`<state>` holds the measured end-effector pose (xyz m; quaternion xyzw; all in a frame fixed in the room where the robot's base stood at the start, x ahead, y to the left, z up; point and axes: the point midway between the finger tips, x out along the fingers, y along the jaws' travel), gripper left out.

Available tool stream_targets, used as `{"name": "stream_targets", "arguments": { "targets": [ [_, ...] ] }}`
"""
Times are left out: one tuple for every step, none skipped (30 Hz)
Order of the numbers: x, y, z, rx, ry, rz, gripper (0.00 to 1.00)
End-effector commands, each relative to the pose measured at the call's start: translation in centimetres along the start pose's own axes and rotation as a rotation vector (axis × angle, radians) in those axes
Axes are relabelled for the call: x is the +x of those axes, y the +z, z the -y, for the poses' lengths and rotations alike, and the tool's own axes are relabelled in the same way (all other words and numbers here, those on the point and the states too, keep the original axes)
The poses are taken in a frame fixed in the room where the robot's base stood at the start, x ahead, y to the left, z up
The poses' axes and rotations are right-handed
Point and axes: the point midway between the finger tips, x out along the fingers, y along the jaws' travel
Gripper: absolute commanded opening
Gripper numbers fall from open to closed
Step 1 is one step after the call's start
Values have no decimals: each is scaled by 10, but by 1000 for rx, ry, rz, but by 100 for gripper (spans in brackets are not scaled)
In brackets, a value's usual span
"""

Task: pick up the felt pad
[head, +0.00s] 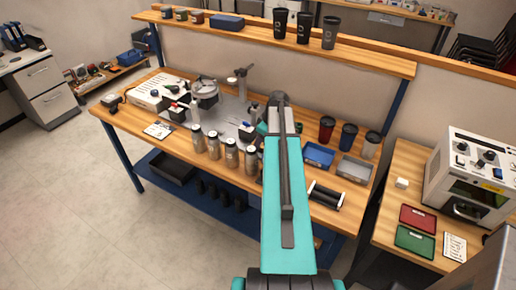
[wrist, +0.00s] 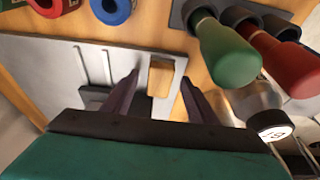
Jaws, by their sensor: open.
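In the wrist view, a small tan rectangular piece (wrist: 160,78) lies at a light grey plate and sits between my fingertips. It may be the felt pad, but I cannot tell for sure. My gripper (wrist: 160,79) is open, with one dark finger on each side of the tan piece and no clear contact. A darker grey flat piece (wrist: 97,98) shows left of the fingers, partly hidden by my gripper. In the head view my own arm hides the fingertips and the spot under them.
In the head view, several steel bottles (head: 232,153) line the bench; a blue tray (head: 318,155) and a black-ended roller (head: 326,195) are right.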

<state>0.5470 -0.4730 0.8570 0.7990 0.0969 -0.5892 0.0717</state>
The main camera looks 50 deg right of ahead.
Motion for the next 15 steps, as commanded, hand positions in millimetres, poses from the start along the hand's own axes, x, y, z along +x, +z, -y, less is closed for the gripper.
{"name": "stream_targets", "arguments": {
  "targets": [
    [0,0,0,0,0,0,53],
    [0,0,0,0,0,0,53],
    [0,0,0,0,0,0,51],
    [0,0,0,0,0,0,46],
    [0,0,0,0,0,0,41],
    [0,0,0,0,0,0,35],
    [0,0,0,0,0,0,30],
    [0,0,0,1,0,0,24],
    [0,0,0,1,0,0,18],
    [0,0,0,1,0,0,13],
    [0,0,0,1,0,0,9],
    [0,0,0,1,0,0,9],
    [0,0,0,1,0,0,9],
    [0,0,0,1,0,0,9],
    [0,0,0,1,0,0,9]
  ]
}}
